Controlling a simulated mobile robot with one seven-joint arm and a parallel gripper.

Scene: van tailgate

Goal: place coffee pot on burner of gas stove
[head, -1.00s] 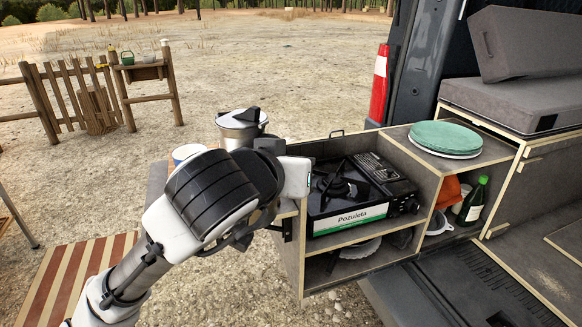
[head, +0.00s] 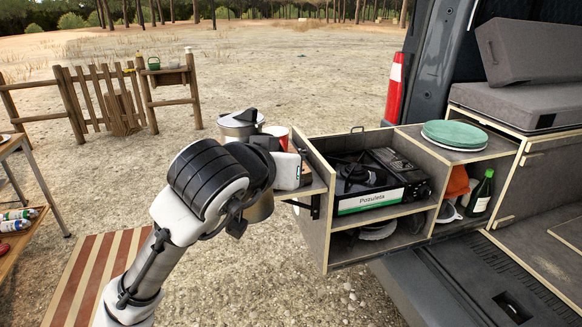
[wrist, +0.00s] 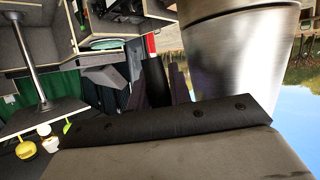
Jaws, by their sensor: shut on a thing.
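The coffee pot (head: 238,124) is a shiny metal vessel with a black lid and knob. My gripper (head: 270,148) is shut on it, and my wrist hides much of its body in the head view. A metal rounded part below the wrist looks like its lower end. In the wrist view the pot's steel side (wrist: 225,60) fills the upper right, beside a dark finger (wrist: 180,118). The gas stove (head: 368,182) sits in the open box to the right, its black burner (head: 354,174) uncovered. The pot is left of the stove, apart from it.
A side shelf (head: 312,186) with a red-and-white cup (head: 278,134) lies behind my gripper. The box's wooden side wall (head: 318,226) stands between pot and stove. Green plates (head: 455,134) sit on the right counter; a green bottle (head: 479,195) stands below.

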